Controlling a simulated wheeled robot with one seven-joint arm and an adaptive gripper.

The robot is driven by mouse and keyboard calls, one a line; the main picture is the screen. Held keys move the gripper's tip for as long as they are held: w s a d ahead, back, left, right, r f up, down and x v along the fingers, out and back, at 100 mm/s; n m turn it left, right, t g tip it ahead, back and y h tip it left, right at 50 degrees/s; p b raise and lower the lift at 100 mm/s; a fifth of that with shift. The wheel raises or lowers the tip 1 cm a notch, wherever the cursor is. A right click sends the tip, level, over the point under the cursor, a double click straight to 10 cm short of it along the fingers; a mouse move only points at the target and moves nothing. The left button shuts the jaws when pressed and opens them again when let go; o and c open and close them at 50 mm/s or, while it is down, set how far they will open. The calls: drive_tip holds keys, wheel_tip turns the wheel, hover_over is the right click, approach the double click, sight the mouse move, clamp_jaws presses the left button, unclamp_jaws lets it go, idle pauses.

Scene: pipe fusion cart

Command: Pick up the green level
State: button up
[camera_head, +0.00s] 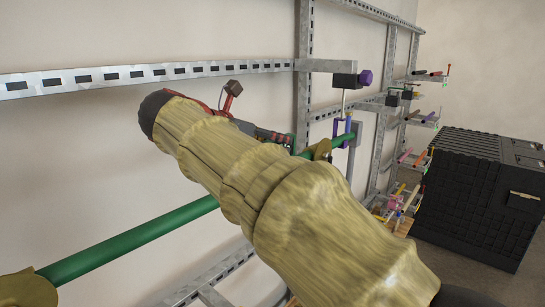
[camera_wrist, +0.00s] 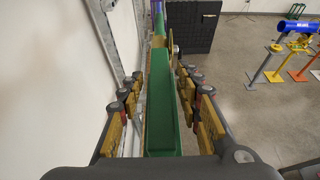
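The green level, as I take it, is the long flat-sided green bar (camera_wrist: 162,120) in the middle of the wrist view. It lies lengthwise between the fingers of my gripper (camera_wrist: 160,82). The fingers are apart, with narrow gaps showing on both sides of the bar, and no firm contact is visible. In the head view my gripper (camera_head: 262,130) is partly hidden behind my yellow-covered arm, close to the wall. The level cannot be made out clearly there.
A green pipe (camera_head: 130,240) runs along the wall, with a purple-handled clamp (camera_head: 345,130) near its far end. Metal rails (camera_head: 150,74) line the wall. Tool shelves (camera_head: 425,120) and a black crate (camera_head: 480,190) stand right. Floor stands (camera_wrist: 265,65) show in the wrist view.

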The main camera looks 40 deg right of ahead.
clamp_jaws()
idle(0.3)
drive_tip(key=shift+r, duration=0.15)
